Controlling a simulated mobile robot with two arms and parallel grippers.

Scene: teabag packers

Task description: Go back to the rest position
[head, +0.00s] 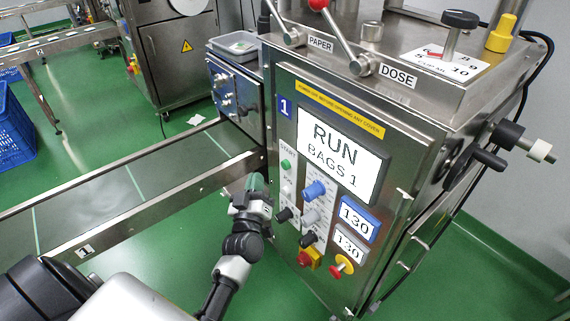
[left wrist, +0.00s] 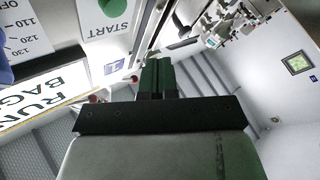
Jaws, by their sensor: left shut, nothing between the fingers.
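My left gripper (head: 257,183) is shut and empty, with its green fingertips together. It is in front of the machine's control panel, just left of and a little below the green START button (head: 286,164). In the left wrist view, the shut green fingers (left wrist: 157,76) point up the picture, and the START label (left wrist: 100,38) with its green button is above and left of them. Whether the fingertips touch the panel is not clear, but a gap to the button shows. My right gripper is out of view.
The steel machine (head: 410,165) carries a screen reading RUN BAGS 1 (head: 339,155), knobs and levers. A conveyor (head: 120,190) runs left from it, close to my left arm. A blue crate (head: 14,130) stands at far left. Green floor (head: 190,250) is open below the conveyor.

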